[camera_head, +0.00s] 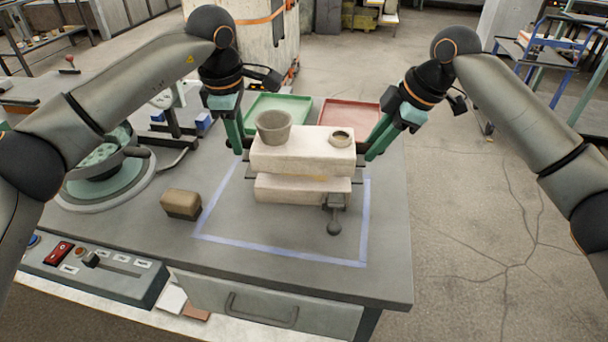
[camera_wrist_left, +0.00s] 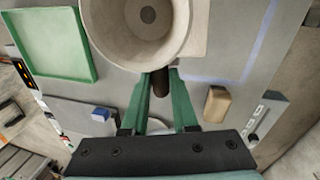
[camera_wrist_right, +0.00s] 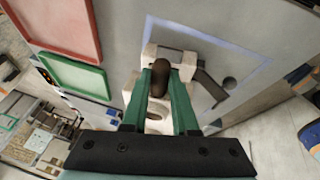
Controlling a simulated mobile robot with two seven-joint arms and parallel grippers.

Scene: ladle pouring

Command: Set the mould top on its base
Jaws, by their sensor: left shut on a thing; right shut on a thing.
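The mould top (camera_head: 300,160) is a pale block with a grey pouring cup (camera_head: 274,127) and a small ring-shaped opening (camera_head: 341,138) on it. It is level over the mould base (camera_head: 285,190), a similar pale block on the table. A dark narrow gap shows between them; I cannot tell whether they touch anywhere. My left gripper (camera_head: 241,150) is shut on the top's left handle, a dark peg (camera_wrist_left: 176,92) in the left wrist view. My right gripper (camera_head: 368,156) is shut on its right handle (camera_wrist_right: 160,76).
A clamp with a round knob (camera_head: 334,228) sits at the base's front. A blue-taped outline (camera_head: 285,252) surrounds the base. A brown block (camera_head: 181,204) lies to the left. Green (camera_head: 279,103) and red (camera_head: 350,103) trays are behind. The table front is clear.

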